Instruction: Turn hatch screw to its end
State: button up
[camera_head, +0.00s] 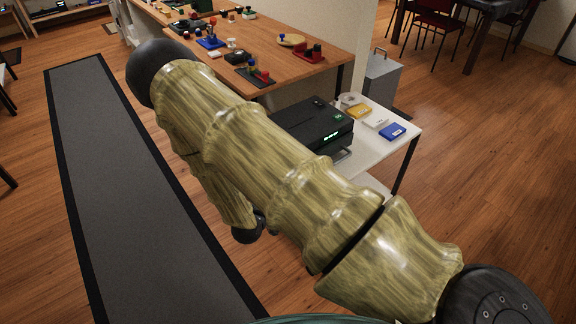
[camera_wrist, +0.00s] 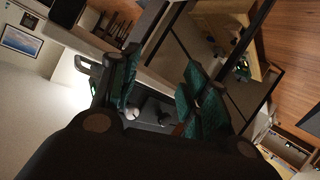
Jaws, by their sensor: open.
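In the wrist view my gripper (camera_wrist: 162,62) shows as two green-padded fingers standing apart, open. I see nothing clearly held between them. Dark grey shapes and a small pale round part (camera_wrist: 132,112) show low between the fingers; I cannot tell what they are. The head view does not show the fingers; my arm crosses the middle of that picture. I cannot make out a hatch screw in either view. Small coloured devices stand on the wooden table (camera_head: 322,38) in the head view, too small to identify as the hatch.
A white table (camera_head: 408,146) holds a black box (camera_head: 312,122) with a green display and small blue (camera_head: 392,131), white and yellow cases. A grey bin (camera_head: 382,78) stands behind it. A long grey mat (camera_head: 120,190) lies on the open floor at left.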

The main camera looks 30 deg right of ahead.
jog(key=w+a+r+m+g+h+b, duration=0.35)
jog(key=w+r+m+g+h, duration=0.2)
jog(key=r+m, duration=0.3)
jog(key=w+d+p, duration=0.1)
jog(key=d, duration=0.9)
jog(key=shift+f+m+h, duration=0.25)
jog(key=shift+m+h, duration=0.1)
jog(key=shift+m, duration=0.1)
jog(key=shift+d, duration=0.1)
jog(key=shift+c, duration=0.5)
grip_shut()
